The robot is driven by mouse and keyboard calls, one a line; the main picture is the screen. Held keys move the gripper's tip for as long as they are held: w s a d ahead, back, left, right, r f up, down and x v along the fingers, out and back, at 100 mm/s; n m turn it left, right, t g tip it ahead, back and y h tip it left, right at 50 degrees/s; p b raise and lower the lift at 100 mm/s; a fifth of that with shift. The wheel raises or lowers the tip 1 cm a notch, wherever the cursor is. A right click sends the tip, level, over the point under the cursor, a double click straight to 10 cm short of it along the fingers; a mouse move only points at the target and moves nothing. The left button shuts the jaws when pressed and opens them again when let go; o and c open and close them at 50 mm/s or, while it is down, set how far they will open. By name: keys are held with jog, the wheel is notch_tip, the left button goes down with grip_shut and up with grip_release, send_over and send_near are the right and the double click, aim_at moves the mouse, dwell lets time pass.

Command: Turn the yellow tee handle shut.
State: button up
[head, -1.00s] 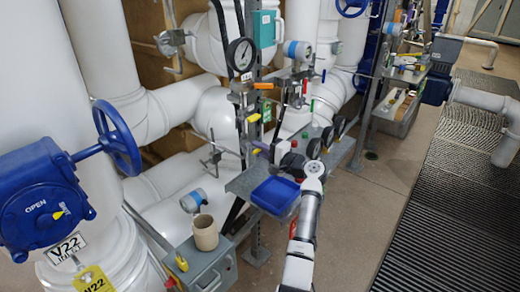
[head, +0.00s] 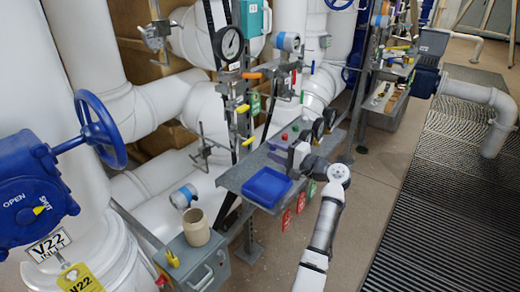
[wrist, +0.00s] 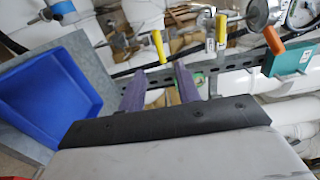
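Two small yellow handles show on the upright rack in the head view, an upper one (head: 243,109) and a lower one (head: 248,141). I cannot tell from their shape which is the tee. In the wrist view, one yellow handle (wrist: 159,47) lies just beyond the fingertips, and another (wrist: 221,28) is farther right. My gripper (wrist: 158,76) is open, its two purple fingers apart with nothing held between them. In the head view my gripper (head: 299,155) is right of the lower yellow handle, above the shelf; its fingers are hidden there.
A blue tray (head: 267,187) sits on the grey shelf (head: 233,178) beside my gripper. Orange handle (head: 252,75) and pressure gauge (head: 229,42) are higher on the rack. A beige mug (head: 196,227) stands on a grey box (head: 215,262). Open floor (head: 385,160) lies right.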

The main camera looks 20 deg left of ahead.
jog(key=v, duration=0.4)
jog(key=shift+b, duration=0.3)
